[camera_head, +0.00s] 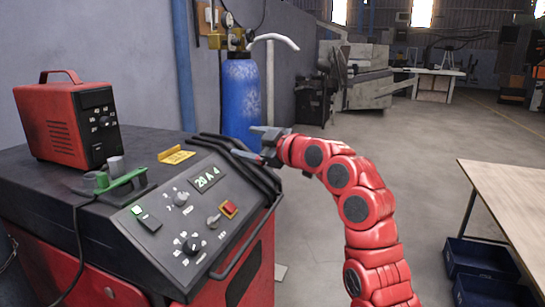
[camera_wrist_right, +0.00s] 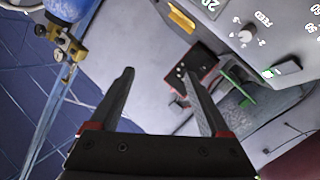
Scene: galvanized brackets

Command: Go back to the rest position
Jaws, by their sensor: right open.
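My right gripper (camera_head: 268,143) is at the end of the red arm that comes in from the lower right in the head view. It is beside the far right corner of the welding machine (camera_head: 150,225), near its black handle rails. In the right wrist view the two dark fingers of this gripper (camera_wrist_right: 158,90) stand wide apart, and nothing is held between them. My left gripper is not in either view.
A red box with a dial (camera_head: 62,124), a green clamp (camera_head: 122,183) and a yellow tag (camera_head: 177,155) are on the machine top. A blue gas cylinder (camera_head: 240,98) stands behind. A table (camera_head: 515,195) with blue bins (camera_head: 480,257) is at right. The floor between is clear.

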